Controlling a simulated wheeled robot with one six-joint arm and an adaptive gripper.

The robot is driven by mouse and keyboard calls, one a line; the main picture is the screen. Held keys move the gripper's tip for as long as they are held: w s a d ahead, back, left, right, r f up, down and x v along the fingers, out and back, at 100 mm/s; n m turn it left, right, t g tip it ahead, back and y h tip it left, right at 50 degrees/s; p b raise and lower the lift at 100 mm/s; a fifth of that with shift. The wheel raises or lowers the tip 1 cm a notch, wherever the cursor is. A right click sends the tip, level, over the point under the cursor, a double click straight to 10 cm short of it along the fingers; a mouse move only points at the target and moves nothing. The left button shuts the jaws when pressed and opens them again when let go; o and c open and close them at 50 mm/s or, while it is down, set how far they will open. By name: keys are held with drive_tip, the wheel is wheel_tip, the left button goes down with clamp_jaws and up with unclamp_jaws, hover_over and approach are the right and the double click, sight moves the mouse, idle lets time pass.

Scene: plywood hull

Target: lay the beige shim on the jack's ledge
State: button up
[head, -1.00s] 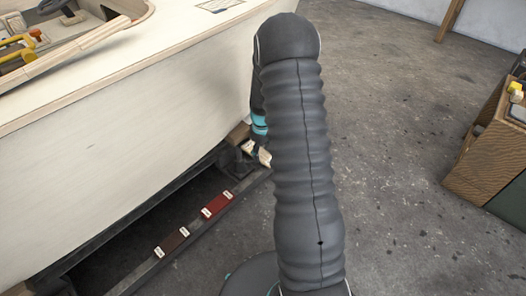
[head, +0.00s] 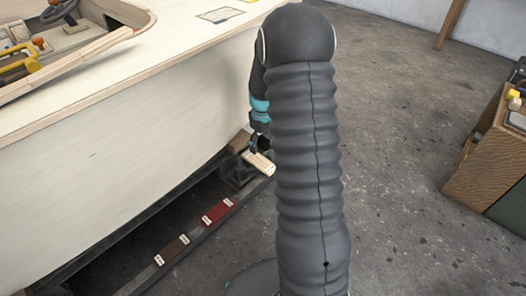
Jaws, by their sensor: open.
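The beige shim (head: 259,163) lies at the right side of the dark jack (head: 234,172), under the hull's lower edge. It seems to rest on the jack's ledge, but the ledge itself is mostly hidden under it and the contact is too small to tell. My gripper (head: 259,147) is open, pointing down just above and behind the shim's upper end. Whether the fingertips still touch the shim cannot be told. My arm hides the area right of the shim.
A red shim (head: 217,211) and a dark brown shim (head: 172,251) lie on the long dark rail (head: 196,229) to the lower left. The pale plywood hull (head: 110,140) stands close on the left. A wooden cabinet (head: 485,155) stands at right, with open concrete floor before it.

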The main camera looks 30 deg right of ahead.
drive_tip(key=s+a+r+m+t, duration=0.1)
drive_tip(key=s+a+r, duration=0.4)
drive_tip(key=r, duration=0.5)
drive_tip(key=s+a+r+m+t, duration=0.15)
drive_tip(key=s+a+r, duration=0.3)
drive_tip(key=r, duration=0.55)
drive_tip(key=s+a+r+t, duration=0.1)
drive_tip(key=s+a+r, duration=0.1)
drive_tip(key=s, duration=0.7)
drive_tip(key=s+a+r+m+t, duration=0.1)
drive_tip(key=s+a+r+t, duration=0.1)
drive_tip(key=s, duration=0.7)
drive_tip(key=a+r, duration=0.1)
drive_tip(key=a, duration=0.1)
drive_tip(key=shift+s+a, duration=0.35)
drive_tip(key=shift+a, duration=0.05)
drive_tip(key=shift+m, duration=0.25)
